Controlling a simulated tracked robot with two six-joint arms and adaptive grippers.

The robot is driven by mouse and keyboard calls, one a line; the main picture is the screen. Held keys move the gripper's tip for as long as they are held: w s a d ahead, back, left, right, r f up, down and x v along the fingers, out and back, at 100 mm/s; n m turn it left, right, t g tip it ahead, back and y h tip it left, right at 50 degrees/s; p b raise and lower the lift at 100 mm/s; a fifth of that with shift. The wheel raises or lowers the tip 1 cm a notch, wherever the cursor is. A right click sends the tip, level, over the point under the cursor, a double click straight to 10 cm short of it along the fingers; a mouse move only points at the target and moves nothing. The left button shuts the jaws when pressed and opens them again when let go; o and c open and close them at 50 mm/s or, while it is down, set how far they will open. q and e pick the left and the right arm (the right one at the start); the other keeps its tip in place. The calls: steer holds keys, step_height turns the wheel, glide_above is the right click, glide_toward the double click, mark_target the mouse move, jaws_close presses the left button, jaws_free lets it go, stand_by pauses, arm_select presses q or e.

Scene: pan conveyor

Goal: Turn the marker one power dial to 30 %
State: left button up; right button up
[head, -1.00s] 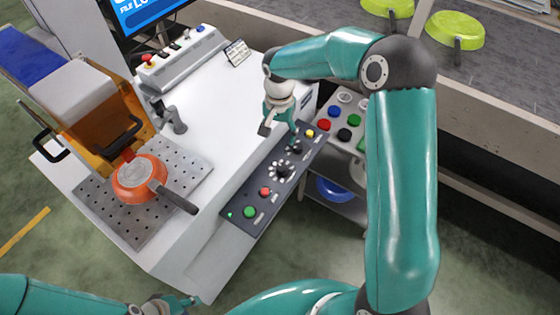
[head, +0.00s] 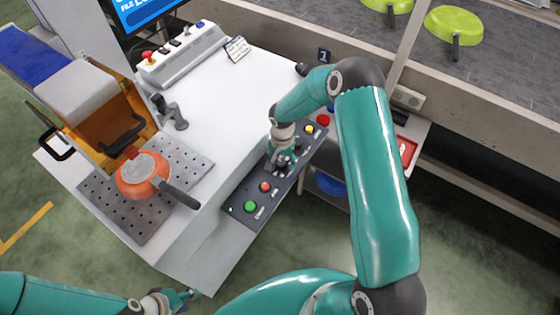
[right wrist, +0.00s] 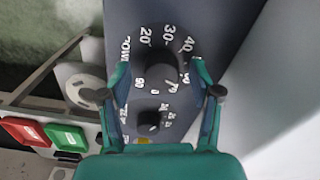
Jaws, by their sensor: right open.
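The marker panel (head: 240,200) is a dark strip along the front of the white machine. In the right wrist view, a large black dial (right wrist: 160,73) with white numbers around it, among them 20, 30 and 40, lies between the fingers of my open right gripper (right wrist: 159,80). I cannot tell whether they touch it. A smaller black knob (right wrist: 149,122) is beside it, nearer the gripper's palm. In the head view my right gripper (head: 280,162) is low over the panel and hides the dial. My left gripper (head: 187,295) is at the bottom edge; its finger state is unclear.
Green (head: 250,207) and red (head: 265,187) buttons sit on the panel's near end, a yellow one (head: 309,129) at its far end. An orange pan (head: 140,178) lies on the perforated plate (head: 196,157) at left. A conveyor (head: 340,45) runs behind.

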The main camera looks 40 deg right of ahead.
steer(key=shift+f, duration=0.15)
steer(key=shift+c, duration=0.2)
steer(key=c, duration=1.1)
steer(key=shift+a, duration=0.25)
steer(key=shift+d, duration=0.2)
steer(key=shift+d, duration=0.15)
steer(key=shift+n+b, duration=0.3)
steer(key=shift+b, duration=0.15)
